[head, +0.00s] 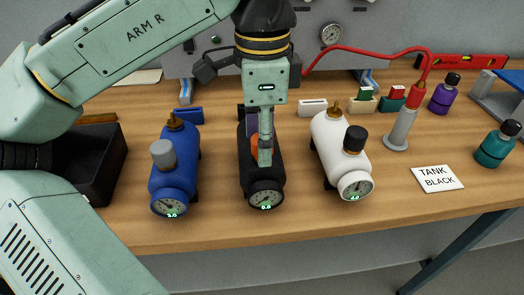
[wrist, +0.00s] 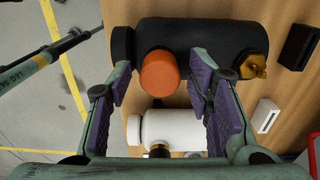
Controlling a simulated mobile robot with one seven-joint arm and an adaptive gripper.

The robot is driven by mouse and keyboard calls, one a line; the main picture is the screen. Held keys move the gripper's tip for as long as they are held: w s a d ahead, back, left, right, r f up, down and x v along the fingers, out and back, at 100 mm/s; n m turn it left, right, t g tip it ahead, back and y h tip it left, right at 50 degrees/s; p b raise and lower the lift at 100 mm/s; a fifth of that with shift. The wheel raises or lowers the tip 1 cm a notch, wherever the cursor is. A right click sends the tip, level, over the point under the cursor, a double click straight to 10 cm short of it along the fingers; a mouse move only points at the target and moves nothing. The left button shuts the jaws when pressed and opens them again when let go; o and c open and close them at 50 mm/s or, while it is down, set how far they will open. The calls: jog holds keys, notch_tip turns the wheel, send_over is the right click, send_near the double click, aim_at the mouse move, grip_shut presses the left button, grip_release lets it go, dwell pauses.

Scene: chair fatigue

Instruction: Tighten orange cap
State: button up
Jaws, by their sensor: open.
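The orange cap (wrist: 160,73) sits on the side of the black tank (wrist: 205,38) in the wrist view. In the head view the black tank (head: 262,180) lies in the middle of the table, its gauge facing front. There the orange cap (head: 256,141) is mostly hidden behind my gripper (head: 265,158). My gripper also shows in the wrist view (wrist: 161,67), with its purple-padded fingers open on either side of the cap. Gaps show between cap and pads, and nothing is held. I cannot tell the exact height of the fingertips against the cap.
A blue tank (head: 174,170) with a grey cap lies left, a white tank (head: 338,150) with a black cap right. A label (head: 437,178) reads "TANK BLACK". A grey cylinder (head: 401,130) with a red hose, purple bottle (head: 441,97) and teal bottle (head: 495,149) stand right. A black bin (head: 100,175) is left.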

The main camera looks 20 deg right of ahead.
jog(key=shift+f, duration=0.3)
jog(key=shift+r+n+p, duration=0.15)
jog(key=shift+n+p, duration=0.45)
jog(key=shift+n, duration=1.4)
jog(key=shift+n+p, duration=0.55)
jog(key=shift+n, duration=1.45)
jog(key=shift+c, duration=0.6)
